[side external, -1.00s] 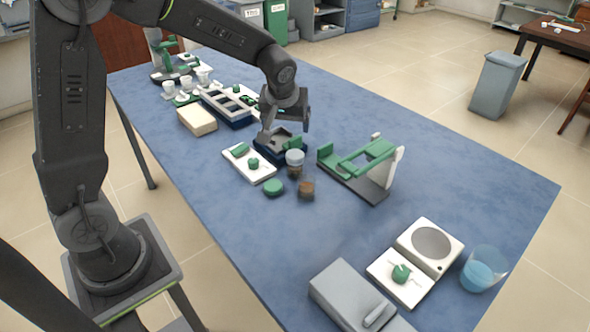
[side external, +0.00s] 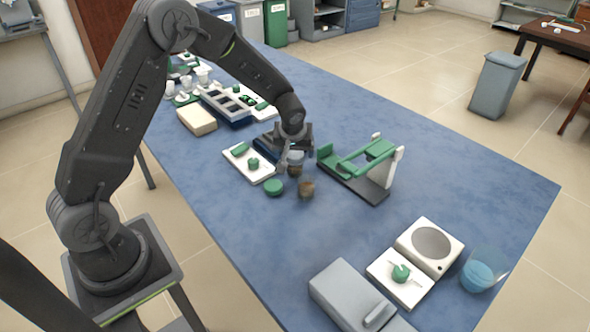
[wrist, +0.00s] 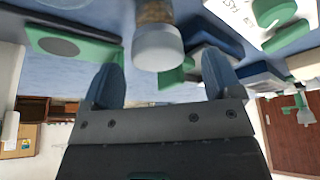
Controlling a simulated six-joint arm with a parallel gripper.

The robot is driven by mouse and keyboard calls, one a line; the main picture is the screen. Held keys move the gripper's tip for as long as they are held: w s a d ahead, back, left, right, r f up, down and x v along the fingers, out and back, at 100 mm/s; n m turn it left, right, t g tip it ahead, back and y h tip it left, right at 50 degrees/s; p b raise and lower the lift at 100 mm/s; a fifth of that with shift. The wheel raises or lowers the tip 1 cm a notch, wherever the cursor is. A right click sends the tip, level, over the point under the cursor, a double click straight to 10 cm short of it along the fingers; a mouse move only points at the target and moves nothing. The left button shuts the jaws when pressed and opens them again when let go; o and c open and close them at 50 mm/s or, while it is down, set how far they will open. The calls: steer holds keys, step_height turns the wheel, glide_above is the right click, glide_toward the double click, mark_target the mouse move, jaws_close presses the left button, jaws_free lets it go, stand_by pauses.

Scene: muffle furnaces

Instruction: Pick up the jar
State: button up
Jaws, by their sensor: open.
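A small jar (side external: 296,170) with a pale lid and brown contents stands upright on the blue table. In the wrist view the jar (wrist: 157,45) shows its whitish lid and brown body, in line with the gap between my fingers. My gripper (side external: 295,148) is open and empty, right at the jar in the side view and partly covering its lid. In the wrist view my gripper (wrist: 162,70) has one finger on each side of that gap, with the lid beyond it. I cannot tell whether the fingers touch the jar.
A white tray with green items (side external: 249,163) is left, and a green-and-black stand (side external: 360,170) right. A dark blue block (side external: 268,147) sits behind. The table's middle front is clear.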

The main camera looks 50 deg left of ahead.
mark_target(295, 154)
steer(key=x, duration=0.4)
steer(key=shift+d+f, duration=0.15)
steer(key=shift+c, duration=0.2)
steer(key=c, duration=1)
